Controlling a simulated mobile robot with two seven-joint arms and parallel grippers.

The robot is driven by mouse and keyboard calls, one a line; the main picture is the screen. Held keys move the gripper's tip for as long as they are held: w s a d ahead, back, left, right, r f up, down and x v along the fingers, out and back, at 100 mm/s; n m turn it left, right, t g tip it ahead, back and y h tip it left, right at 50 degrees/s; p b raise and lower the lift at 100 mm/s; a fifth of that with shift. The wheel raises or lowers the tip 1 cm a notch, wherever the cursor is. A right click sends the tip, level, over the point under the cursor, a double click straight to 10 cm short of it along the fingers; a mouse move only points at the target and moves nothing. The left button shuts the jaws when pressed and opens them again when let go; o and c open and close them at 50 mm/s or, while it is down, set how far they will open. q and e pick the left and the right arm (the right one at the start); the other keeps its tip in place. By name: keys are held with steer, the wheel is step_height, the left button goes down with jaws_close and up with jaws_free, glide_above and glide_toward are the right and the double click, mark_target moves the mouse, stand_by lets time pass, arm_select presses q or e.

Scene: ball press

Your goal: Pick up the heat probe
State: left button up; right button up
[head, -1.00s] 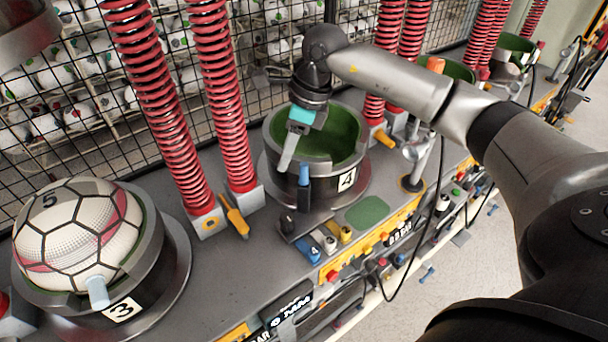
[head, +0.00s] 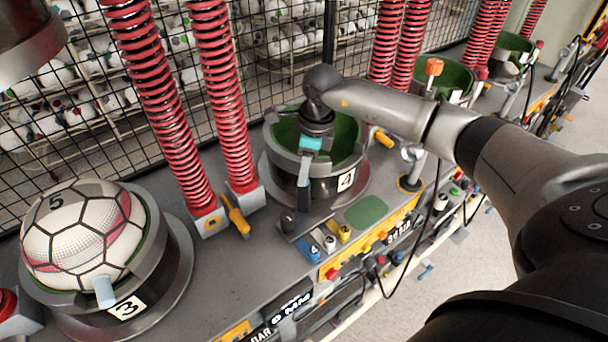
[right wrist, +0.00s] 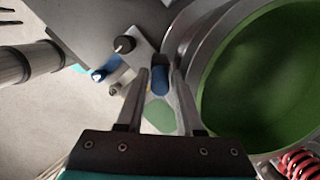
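The heat probe appears to be the dark-blue upright handle (head: 303,193) at the front of the green-lined pot marked 4 (head: 346,181). In the right wrist view the blue handle (right wrist: 160,82) lies between the fingertips. My right gripper (head: 305,176) points down over it from above the pot. The right gripper also shows in the right wrist view (right wrist: 161,74), open, with a finger on each side of the handle and narrow gaps. The fingers hide part of the handle in the head view.
A ball (head: 80,235) sits in the pot marked 3 (head: 165,250) at the left. A black knob (head: 287,222) and small blue, white and yellow parts (head: 328,243) stand close to the handle.

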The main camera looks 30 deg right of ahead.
steer(key=shift+c, duration=0.4)
jaws_close()
steer(key=shift+r, duration=0.15)
steer(key=shift+w+r, duration=0.1)
steer(key=shift+r, duration=0.5)
step_height(320, 180, up, 6)
steer(key=shift+f+b, duration=0.1)
steer(key=shift+b, duration=0.6)
steer(key=s+d+b, duration=0.1)
steer(key=s+b, duration=0.3)
steer(key=s, duration=1.4)
steer(key=shift+d+b, duration=0.15)
steer(key=shift+b, duration=0.25)
steer(key=shift+f, duration=0.1)
